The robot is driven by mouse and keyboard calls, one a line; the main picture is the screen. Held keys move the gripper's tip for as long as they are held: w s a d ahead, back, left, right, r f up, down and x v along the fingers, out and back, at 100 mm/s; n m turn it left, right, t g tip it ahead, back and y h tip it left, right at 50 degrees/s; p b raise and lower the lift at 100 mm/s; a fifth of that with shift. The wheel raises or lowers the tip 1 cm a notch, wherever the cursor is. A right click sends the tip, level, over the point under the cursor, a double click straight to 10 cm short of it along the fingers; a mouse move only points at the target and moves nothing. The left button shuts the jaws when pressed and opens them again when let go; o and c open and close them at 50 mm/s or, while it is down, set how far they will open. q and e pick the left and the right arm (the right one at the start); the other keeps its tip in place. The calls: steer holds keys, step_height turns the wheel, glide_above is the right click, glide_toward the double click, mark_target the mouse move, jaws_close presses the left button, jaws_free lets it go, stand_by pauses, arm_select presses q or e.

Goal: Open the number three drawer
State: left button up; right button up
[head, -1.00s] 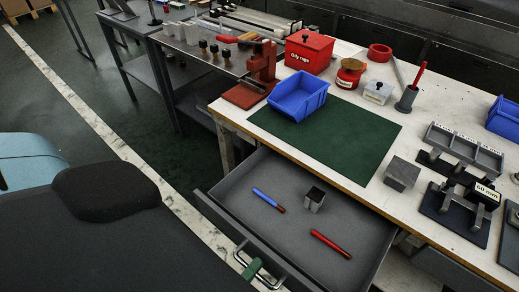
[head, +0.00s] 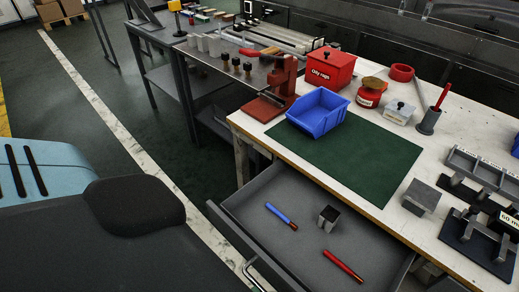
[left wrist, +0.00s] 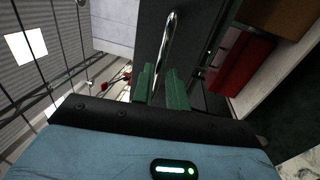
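A grey drawer (head: 223,215) under the workbench stands pulled out, its inside showing; no number on it is readable. Inside lie a blue pen (head: 281,216), a red pen (head: 343,266) and a small dark square metal cup (head: 329,218). Its chrome bar handle (head: 252,271) is at the bottom edge of the head view, partly cut off. The left gripper is not visible in the head view now. My right gripper is not in view.
The white bench top (head: 385,215) carries a green mat (head: 360,160), a blue bin (head: 318,112), a red "Oily rags" box (head: 330,70), a grey block (head: 422,194) and dark stands at the right. A second table (head: 185,65) stands behind. Open floor lies left.

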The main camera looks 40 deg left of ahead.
arm_select(q)
steer(key=s, duration=0.4)
steer(key=shift+s+a+f+b, duration=0.1)
steer(key=shift+s+f+b, duration=0.1)
steer(key=shift+f+b, duration=0.15)
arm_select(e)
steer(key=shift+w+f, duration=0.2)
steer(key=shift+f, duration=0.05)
